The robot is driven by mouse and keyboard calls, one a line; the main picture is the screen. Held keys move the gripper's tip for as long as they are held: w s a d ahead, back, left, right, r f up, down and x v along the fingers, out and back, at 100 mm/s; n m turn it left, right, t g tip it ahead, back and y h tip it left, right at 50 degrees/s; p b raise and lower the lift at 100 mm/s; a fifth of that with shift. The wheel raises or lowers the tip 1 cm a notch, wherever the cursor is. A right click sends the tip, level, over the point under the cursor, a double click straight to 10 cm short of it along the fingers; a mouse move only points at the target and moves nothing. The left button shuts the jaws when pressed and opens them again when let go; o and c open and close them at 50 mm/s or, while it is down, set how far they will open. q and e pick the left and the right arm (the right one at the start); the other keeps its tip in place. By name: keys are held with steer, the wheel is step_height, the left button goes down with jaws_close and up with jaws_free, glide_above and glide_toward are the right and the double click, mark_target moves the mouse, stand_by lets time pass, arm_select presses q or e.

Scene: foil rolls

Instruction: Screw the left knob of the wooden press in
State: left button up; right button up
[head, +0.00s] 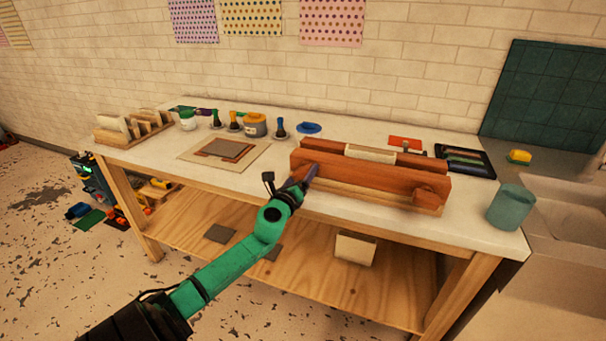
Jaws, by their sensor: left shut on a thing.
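The wooden press (370,185) lies along the front edge of the white table, a reddish-brown wooden block with a pale block (370,154) clamped between its bars. Its right knob (431,194) sticks out at the right front. Its left knob (312,169) is at the left front, mostly hidden behind my gripper. My left gripper (309,177) reaches up from the lower left on a green arm and is shut on the left knob. The fingertips are small and dark in this view. My right gripper does not show.
The white table (330,206) has bare room left of the press. A board with a brown plate (223,150), several bottles and jars (255,125), a wooden rack (133,127) and a black tray (465,161) lie around. A teal cylinder (511,206) stands at the right corner.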

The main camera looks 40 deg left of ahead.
arm_select(q)
steer(key=m, duration=0.4)
steer(key=shift+d+f+p, duration=0.1)
steer(key=shift+f+p, duration=0.25)
steer(key=shift+f, duration=0.05)
steer(key=o, duration=1.1)
steer(key=shift+s, duration=0.1)
steer(key=shift+o, duration=0.3)
steer(key=shift+r, duration=0.15)
steer(key=shift+s+r, duration=0.15)
steer(key=shift+r, duration=0.05)
steer(key=shift+s+d, duration=0.1)
steer(key=shift+s, duration=0.25)
steer(key=v, duration=1.3)
steer(key=shift+s+d+b, duration=0.2)
steer(key=shift+s+b, duration=0.15)
steer(key=shift+b, duration=0.1)
